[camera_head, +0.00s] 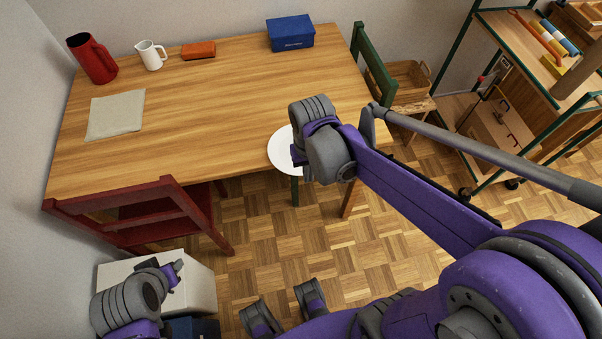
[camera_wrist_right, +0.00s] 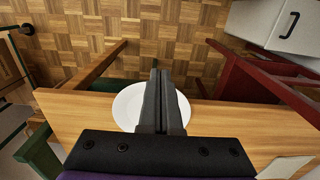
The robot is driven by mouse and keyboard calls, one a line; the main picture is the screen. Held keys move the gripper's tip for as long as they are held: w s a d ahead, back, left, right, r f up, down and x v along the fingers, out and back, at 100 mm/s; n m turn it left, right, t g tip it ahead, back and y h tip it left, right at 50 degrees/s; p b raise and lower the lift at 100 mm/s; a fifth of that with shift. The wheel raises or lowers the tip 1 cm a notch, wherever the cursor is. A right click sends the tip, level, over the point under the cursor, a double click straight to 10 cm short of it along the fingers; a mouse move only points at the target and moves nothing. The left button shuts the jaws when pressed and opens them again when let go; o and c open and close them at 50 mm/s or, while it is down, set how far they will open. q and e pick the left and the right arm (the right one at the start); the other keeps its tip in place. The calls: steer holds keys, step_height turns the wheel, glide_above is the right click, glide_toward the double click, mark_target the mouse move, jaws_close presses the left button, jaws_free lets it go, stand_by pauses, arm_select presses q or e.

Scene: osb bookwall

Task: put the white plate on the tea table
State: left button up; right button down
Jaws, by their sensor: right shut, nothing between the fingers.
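The white plate (camera_head: 284,152) is at the front right edge of the wooden table (camera_head: 220,100), partly covered by my right wrist in the head view. In the right wrist view, the plate (camera_wrist_right: 128,106) overhangs the table edge on the floor side. My right gripper (camera_wrist_right: 160,72) is shut and empty; its fingers lie across the view of the plate, and I cannot tell whether they touch it. I cannot tell whether this table is the tea table.
A red jug (camera_head: 92,58), white pitcher (camera_head: 150,55), orange box (camera_head: 198,51), blue box (camera_head: 290,33) and cloth (camera_head: 115,114) lie on the table. A red chair (camera_head: 125,215) and green chair (camera_head: 372,65) stand beside it. A shelf cart (camera_head: 540,90) is at right. The table's middle is clear.

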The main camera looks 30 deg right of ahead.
steer(key=w+d+f+b, duration=0.1)
steer(key=w+f, duration=0.2)
steer(key=f, duration=0.6)
steer(key=shift+w, duration=0.4)
steer(key=shift+f, duration=0.1)
steer(key=shift+w+d+b, duration=0.2)
steer(key=shift+w+d, duration=0.05)
steer(key=shift+w, duration=0.7)
steer(key=shift+w+d+b, duration=0.15)
steer(key=shift+w+d, duration=0.05)
steer(key=shift+w, duration=0.7)
steer(key=shift+s, duration=0.1)
